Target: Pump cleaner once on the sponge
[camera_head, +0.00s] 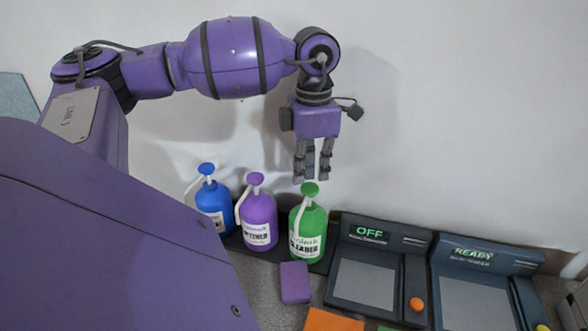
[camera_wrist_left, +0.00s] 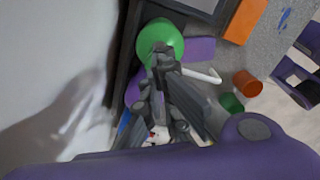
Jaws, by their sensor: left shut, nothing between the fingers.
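The green cleaner bottle (camera_head: 308,238) with its green pump head (camera_head: 310,188) stands upright at the right end of a row of pump bottles. The purple block that looks like the sponge (camera_head: 294,283) lies just in front of it. My left gripper (camera_head: 311,178) points down, shut and empty, with its fingertips right over the pump head. In the left wrist view the shut fingers (camera_wrist_left: 160,62) overlap the green pump head (camera_wrist_left: 158,36); I cannot tell whether they touch it. The sponge (camera_wrist_left: 199,48) shows beside the head there. My right gripper is not in view.
A purple bottle (camera_head: 259,222) and a blue bottle (camera_head: 214,206) stand to the left. Dark panels reading OFF (camera_head: 366,275) and READY (camera_head: 478,293) are to the right. An orange piece (camera_head: 333,320) lies in front. A pale wall rises close behind.

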